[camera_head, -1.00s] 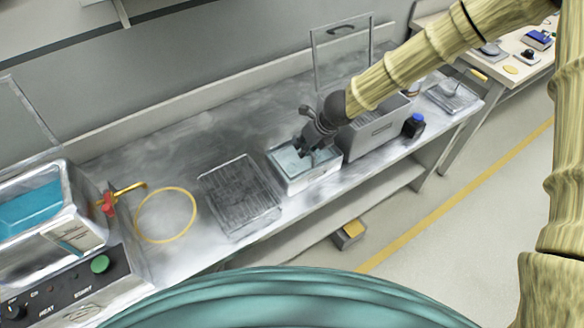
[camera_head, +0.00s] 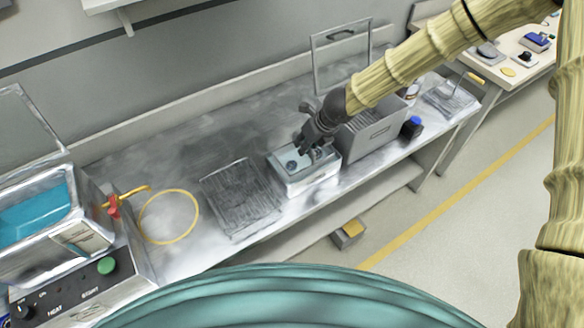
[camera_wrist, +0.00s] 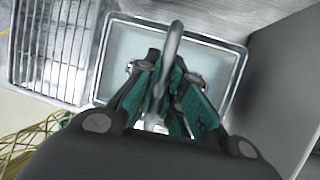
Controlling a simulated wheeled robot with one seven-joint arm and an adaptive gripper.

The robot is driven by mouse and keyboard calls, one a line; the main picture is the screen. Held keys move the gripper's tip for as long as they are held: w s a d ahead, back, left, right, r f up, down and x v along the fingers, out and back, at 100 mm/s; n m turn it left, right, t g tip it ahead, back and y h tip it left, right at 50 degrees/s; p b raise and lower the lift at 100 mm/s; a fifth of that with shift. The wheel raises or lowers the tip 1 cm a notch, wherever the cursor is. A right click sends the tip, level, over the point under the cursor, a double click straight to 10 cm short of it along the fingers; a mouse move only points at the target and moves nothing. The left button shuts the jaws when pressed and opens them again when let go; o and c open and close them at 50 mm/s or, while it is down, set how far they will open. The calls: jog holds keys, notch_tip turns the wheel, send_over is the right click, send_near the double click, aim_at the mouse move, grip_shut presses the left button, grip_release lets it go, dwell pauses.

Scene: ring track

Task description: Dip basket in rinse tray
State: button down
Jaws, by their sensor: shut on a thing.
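The rinse tray (camera_head: 305,188) is a white, metal-rimmed box on the steel bench. In the wrist view, its rim (camera_wrist: 236,75) frames pale liquid under my gripper. My gripper (camera_head: 307,148) is low over the tray, pointing down. In the wrist view, my gripper (camera_wrist: 165,112) is shut on the grey bar-like handle (camera_wrist: 173,45) of the basket. The basket's body is mostly hidden behind the fingers. Dark round shapes show inside the tray in the head view. I cannot tell whether the basket touches the tray floor.
A wire drain rack (camera_head: 240,200) lies left of the tray, and a grey metal box (camera_head: 374,132) stands close on its right. A blue-capped bottle (camera_head: 412,127) is beyond. A yellow hose loop (camera_head: 168,216) and a bath with blue liquid (camera_head: 35,215) are at left.

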jog(key=shift+r+p, duration=2.8)
jog(key=shift+r, duration=0.35)
notch_tip(320, 180, up, 4)
jog(key=p, duration=0.4)
jog(key=shift+f, duration=0.2)
